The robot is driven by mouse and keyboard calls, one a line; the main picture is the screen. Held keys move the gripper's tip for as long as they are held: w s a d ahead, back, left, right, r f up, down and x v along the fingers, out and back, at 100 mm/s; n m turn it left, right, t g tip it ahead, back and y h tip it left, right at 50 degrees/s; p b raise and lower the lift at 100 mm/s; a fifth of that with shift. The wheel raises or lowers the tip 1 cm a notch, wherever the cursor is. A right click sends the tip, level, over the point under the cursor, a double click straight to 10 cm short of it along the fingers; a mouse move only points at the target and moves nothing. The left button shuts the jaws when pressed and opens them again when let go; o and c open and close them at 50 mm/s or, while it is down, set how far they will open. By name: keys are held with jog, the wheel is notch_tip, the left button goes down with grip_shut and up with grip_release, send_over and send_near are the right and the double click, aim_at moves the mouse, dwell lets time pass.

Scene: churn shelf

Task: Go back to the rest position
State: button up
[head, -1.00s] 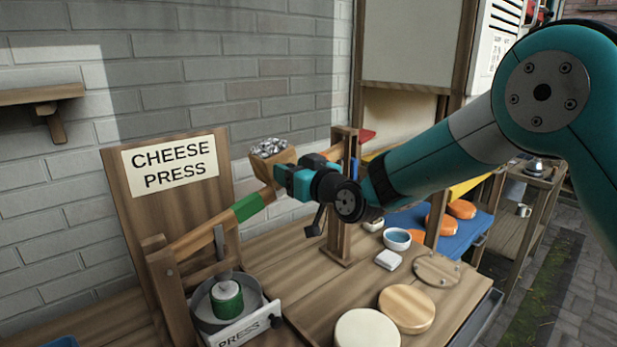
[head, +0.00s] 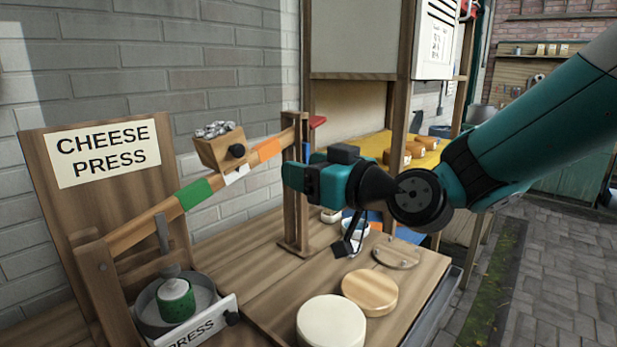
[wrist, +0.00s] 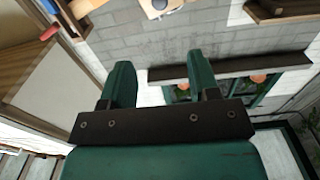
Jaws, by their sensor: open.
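My gripper (head: 300,178) is in the middle of the head view, above the wooden bench and to the right of the press lever. In the wrist view my gripper (wrist: 161,88) has its two green fingers spread apart with nothing between them. The cheese press (head: 110,170) stands at the left with its sign. Its lever (head: 150,222) slopes up to the right, with green, white and orange bands. A wooden box of metal pieces (head: 219,148) sits on the lever near the white band, apart from my gripper. A green-wrapped cylinder (head: 176,299) stands in the press pan.
A pale round disc (head: 331,325) and a wooden round disc (head: 370,292) lie on the bench (head: 262,262). A wooden post (head: 296,190) stands beside my gripper. A shelf unit (head: 357,110) is behind it. Paved floor (head: 540,270) is open at the right.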

jog(key=s+d+f+g+h, duration=0.2)
jog(key=s+d+f+g, duration=0.1)
jog(key=s, duration=0.5)
jog(key=s+d+f+m+g+h, duration=0.1)
jog(key=s+d+f+g+h, duration=0.2)
jog(key=s, duration=0.6)
jog(key=s+d+f+g+h, duration=0.3)
jog(key=s+d+f+g, duration=0.1)
jog(key=s+g, duration=0.3)
jog(key=shift+s+d+m, duration=0.15)
jog(key=shift+s+m, duration=0.15)
jog(key=shift+s, duration=0.5)
jog(key=shift+c, duration=0.5)
